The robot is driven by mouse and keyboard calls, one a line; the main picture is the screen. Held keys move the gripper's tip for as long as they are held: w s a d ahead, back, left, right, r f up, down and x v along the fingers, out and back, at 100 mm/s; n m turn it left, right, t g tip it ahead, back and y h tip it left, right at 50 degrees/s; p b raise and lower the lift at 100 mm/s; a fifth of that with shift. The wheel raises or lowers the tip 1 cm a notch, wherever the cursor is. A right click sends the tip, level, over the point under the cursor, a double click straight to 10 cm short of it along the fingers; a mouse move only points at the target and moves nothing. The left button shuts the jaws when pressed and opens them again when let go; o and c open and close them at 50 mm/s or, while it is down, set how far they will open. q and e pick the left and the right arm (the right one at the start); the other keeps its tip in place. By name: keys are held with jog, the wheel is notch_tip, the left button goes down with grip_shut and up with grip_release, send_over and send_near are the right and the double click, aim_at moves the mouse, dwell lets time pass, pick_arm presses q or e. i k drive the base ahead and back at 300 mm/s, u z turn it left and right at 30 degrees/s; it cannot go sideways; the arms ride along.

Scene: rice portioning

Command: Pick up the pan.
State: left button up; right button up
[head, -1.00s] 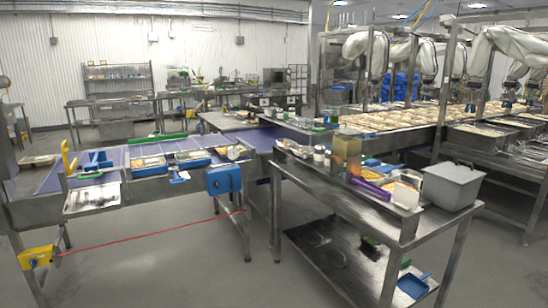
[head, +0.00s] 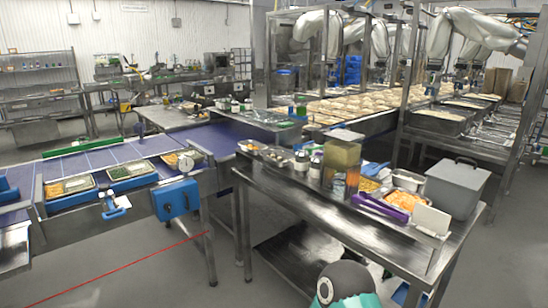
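No single thing stands out as the pan. A grey lidded container (head: 457,190) with a handle on its lid stands at the right end of the steel table (head: 310,215). Open metal pans (head: 437,122) with pale contents sit on the rack at the right, behind the table. Small trays of food, one with orange pieces (head: 381,207), lie beside the grey container. A dark rounded part of my own arm with teal shows at the bottom edge. Neither gripper shows, so what they hold is hidden.
A conveyor (head: 100,157) with food trays (head: 130,170) and a blue box (head: 176,199) runs on the left. A red line crosses the bare grey floor (head: 130,280). A purple object (head: 408,201) and bottles stand on the steel table. A lower shelf is underneath.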

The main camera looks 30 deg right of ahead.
aim_at(407, 182)
jog(key=z, duration=0.35)
jog(key=i, duration=0.9)
jog(key=z, duration=0.7)
jog(key=k, duration=0.9)
jog(key=z, duration=0.2)
jog(key=i, duration=0.9)
jog(key=u, duration=0.1)
